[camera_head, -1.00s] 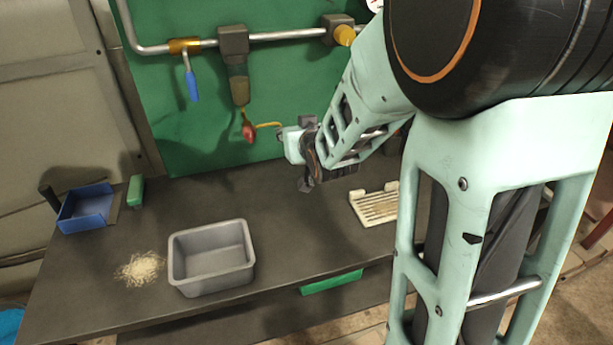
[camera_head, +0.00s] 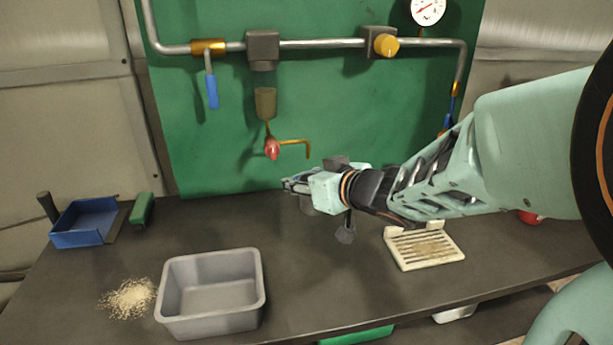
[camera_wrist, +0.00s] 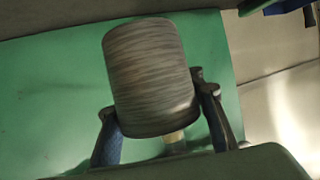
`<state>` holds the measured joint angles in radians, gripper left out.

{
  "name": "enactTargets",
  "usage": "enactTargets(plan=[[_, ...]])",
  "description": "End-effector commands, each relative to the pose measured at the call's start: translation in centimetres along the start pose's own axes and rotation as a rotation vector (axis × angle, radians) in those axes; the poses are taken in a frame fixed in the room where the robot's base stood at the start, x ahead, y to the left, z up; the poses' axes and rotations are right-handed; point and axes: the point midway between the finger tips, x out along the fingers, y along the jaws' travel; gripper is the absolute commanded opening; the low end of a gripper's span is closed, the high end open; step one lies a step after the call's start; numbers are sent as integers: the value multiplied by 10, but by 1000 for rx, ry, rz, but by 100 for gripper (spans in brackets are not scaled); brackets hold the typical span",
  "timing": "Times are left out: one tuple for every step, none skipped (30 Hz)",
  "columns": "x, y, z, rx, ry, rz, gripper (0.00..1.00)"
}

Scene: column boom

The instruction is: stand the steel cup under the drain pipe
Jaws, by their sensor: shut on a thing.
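A brushed grey cylinder, the steel cup (camera_wrist: 150,78), fills the middle of the wrist view. My gripper (camera_wrist: 165,130) is shut on it, one finger on each side. In the head view my gripper (camera_head: 290,185) is in front of the green panel, a little below the drain pipe (camera_head: 297,142). This pipe is a thin bent brass tube beside a red valve handle (camera_head: 271,149), under the filter bowl (camera_head: 265,103). The cup is hard to make out from my gripper in the head view. I cannot tell whether its base touches the bench (camera_head: 330,280).
A grey bin (camera_head: 212,325) stands at the bench front, beside spilled granules (camera_head: 130,299). A blue tray (camera_head: 80,238) and green block (camera_head: 141,211) are at the left. A slotted white rack (camera_head: 437,266) lies right of my gripper. The bench middle is clear.

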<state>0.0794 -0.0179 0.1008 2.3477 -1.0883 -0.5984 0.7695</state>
Motion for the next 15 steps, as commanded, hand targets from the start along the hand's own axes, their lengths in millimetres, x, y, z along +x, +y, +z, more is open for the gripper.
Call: enactTargets(plan=[[6, 2, 3, -1, -1, -3, 0], [10, 4, 4, -1, -2, -4, 0], [16, 6, 5, 0, -2, -4, 0], [22, 9, 6, 1, -3, -4, 0], [28, 12, 6, 1, -3, -4, 0], [36, 16, 7, 1, -3, -4, 0], [42, 19, 8, 1, -3, -4, 0], [48, 22, 8, 0, -3, -4, 0], [56, 26, 8, 0, -3, -4, 0], [62, 30, 9, 0, -3, -4, 0], [68, 33, 9, 0, -2, -4, 0], [76, 37, 10, 0, -2, -4, 0], [82, 40, 10, -1, -2, -4, 0], [88, 43, 11, 0, -2, -4, 0], [97, 46, 17, 1, -4, -4, 0]])
